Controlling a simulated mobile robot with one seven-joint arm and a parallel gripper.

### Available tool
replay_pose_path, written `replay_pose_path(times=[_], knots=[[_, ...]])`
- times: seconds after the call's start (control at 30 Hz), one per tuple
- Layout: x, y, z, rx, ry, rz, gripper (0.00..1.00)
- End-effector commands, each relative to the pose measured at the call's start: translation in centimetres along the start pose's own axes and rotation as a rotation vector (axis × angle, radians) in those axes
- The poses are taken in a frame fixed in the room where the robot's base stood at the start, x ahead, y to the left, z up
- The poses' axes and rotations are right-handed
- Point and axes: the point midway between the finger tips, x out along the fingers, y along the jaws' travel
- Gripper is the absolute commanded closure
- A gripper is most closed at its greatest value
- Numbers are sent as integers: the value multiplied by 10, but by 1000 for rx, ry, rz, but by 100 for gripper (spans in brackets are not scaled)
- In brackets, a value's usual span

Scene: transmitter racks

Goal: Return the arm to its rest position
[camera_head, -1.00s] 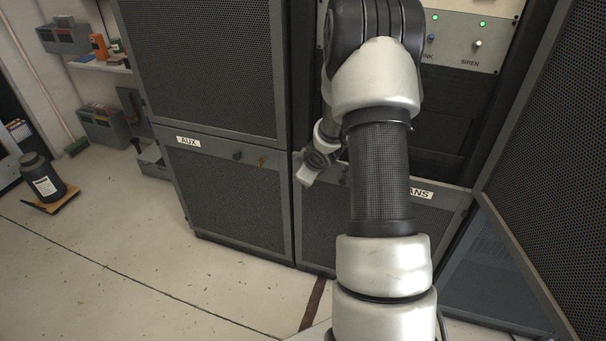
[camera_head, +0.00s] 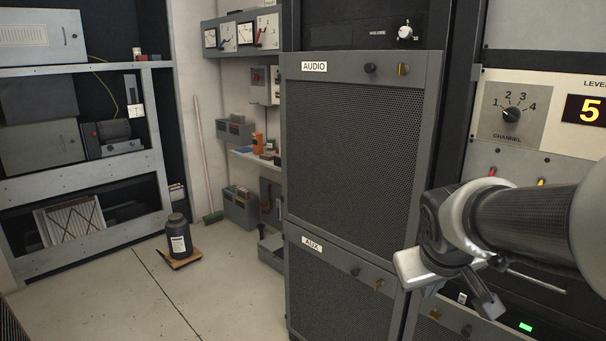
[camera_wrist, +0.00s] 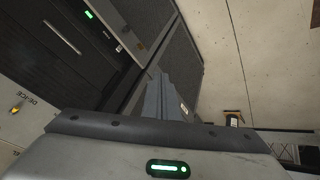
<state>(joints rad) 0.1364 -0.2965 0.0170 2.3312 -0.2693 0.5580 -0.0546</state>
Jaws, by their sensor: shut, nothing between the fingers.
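My arm (camera_head: 520,225) enters the head view from the right edge, bent in front of the rack with the channel panel. In the wrist view my gripper (camera_wrist: 160,75) shows as grey fingers close together, beyond the pale housing with a green light. Nothing is seen held between them.
The AUDIO door (camera_head: 355,150) sits above the AUX door (camera_head: 335,295). The channel panel (camera_head: 535,115), with a knob and a "5" display, is close behind my arm.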

Motion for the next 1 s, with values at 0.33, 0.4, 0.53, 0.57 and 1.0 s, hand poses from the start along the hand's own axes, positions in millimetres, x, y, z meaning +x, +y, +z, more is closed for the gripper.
replay_pose_path(times=[0.33,0.4,0.53,0.57,1.0], knots=[[-83,-61,68,145,-20,-153,100],[-94,-72,81,162,-26,-185,100],[-122,-75,81,179,-37,-217,100],[-127,-73,78,179,-38,-216,100],[-225,-41,21,177,-37,-214,100]])
